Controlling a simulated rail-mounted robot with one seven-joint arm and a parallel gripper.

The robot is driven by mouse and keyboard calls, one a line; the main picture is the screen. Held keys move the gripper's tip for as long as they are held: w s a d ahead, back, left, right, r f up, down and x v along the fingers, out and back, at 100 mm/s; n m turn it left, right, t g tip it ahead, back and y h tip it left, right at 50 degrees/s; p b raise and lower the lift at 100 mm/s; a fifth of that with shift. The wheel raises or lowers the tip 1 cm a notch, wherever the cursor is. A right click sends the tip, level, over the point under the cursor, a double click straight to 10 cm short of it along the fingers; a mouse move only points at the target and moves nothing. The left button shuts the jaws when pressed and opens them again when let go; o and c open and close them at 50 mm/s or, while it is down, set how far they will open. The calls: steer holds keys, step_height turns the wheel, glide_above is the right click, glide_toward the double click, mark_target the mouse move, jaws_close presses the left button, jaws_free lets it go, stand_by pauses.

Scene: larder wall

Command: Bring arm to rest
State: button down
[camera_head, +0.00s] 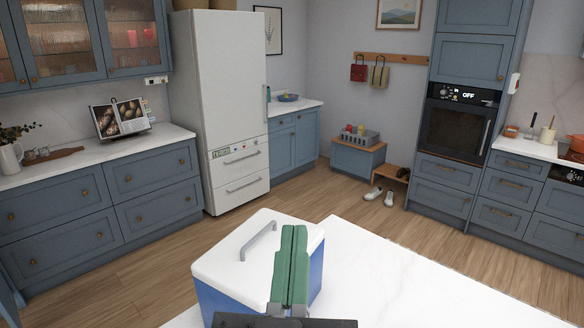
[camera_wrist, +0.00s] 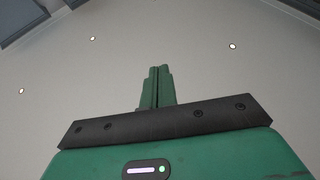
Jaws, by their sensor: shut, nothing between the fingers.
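My gripper (camera_head: 294,232) shows at the bottom centre of the head view, with its green fingers pressed together and pointing up. It holds nothing. In the head view it overlaps the right part of a blue cool box with a white lid and grey handle (camera_head: 222,262); I cannot tell how far apart they are. In the wrist view the shut fingers (camera_wrist: 157,72) point at the pale ceiling (camera_wrist: 200,45), with nothing near their tips.
A white marble counter (camera_head: 400,285) lies right of the cool box, bare where it shows. Across the wooden floor (camera_head: 150,285) stand a white fridge (camera_head: 222,95), blue drawers (camera_head: 100,195) and a wall oven (camera_head: 455,130). Shoes (camera_head: 373,194) lie on the floor. The space above the counter looks free.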

steer(key=s+r+t+y, duration=0.1)
steer(key=s+r+y, duration=0.1)
steer(key=s+r, duration=0.35)
step_height(320, 180, up, 27)
steer(key=p, duration=2.7)
steer(key=shift+a+f, duration=0.2)
